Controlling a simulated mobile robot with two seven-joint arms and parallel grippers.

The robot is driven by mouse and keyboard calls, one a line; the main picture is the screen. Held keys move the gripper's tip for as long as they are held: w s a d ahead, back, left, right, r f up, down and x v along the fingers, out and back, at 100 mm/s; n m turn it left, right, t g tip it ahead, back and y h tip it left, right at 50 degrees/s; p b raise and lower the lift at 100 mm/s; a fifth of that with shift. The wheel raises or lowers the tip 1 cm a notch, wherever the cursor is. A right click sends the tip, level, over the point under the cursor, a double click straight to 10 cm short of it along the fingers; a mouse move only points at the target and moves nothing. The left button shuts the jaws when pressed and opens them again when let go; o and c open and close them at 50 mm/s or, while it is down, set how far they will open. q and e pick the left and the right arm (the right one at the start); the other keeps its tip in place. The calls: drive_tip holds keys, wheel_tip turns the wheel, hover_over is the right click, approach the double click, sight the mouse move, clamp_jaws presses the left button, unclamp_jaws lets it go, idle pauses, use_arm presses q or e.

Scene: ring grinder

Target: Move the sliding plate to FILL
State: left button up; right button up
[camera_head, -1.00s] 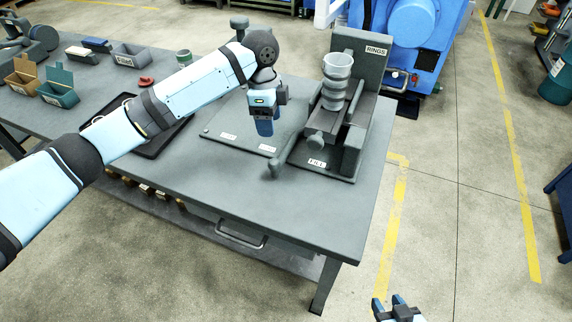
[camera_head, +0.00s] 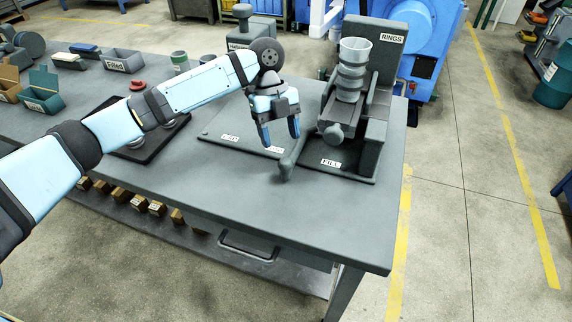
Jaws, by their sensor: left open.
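The dark grey ring dispenser (camera_head: 377,68), labelled RINGS, stands at the right end of the table. A stack of grey rings or a cup (camera_head: 351,75) sits on it. A FILL label (camera_head: 331,163) lies on its base plate (camera_head: 350,173). The sliding plate seems to be the part with the round knob (camera_head: 333,133) at the front; its exact edges are hard to tell. A grey lever handle (camera_head: 288,165) sticks out to the left. My left gripper (camera_head: 281,138) points down, open and empty, left of the knob and above the handle, apparently touching neither. My right gripper is out of view.
A flat plate (camera_head: 218,128) with two labels lies left of the dispenser. A black tray (camera_head: 133,148) lies under my left arm. Small bins, including a teal one (camera_head: 43,98) and a grey one marked Filled (camera_head: 122,62), stand at the left. The table front (camera_head: 230,200) is clear.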

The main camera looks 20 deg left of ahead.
sight(287, 158)
use_arm(q)
drive_tip(key=x, duration=0.7)
drive_tip(key=shift+s+f, duration=0.1)
drive_tip(key=shift+f, duration=0.25)
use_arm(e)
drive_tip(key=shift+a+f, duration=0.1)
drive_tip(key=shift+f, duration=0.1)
use_arm(q)
clamp_jaws()
drive_tip(key=shift+d+r, duration=0.15)
drive_tip(key=shift+d, duration=0.25)
drive_tip(key=d+p, duration=0.1)
drive_tip(key=d, duration=0.2)
drive_tip(key=shift+d+p, duration=0.1)
drive_tip(key=shift+p, duration=0.2)
drive_tip(key=shift+c, duration=2)
unclamp_jaws()
drive_tip(key=o, duration=0.4)
drive_tip(key=shift+d, duration=0.1)
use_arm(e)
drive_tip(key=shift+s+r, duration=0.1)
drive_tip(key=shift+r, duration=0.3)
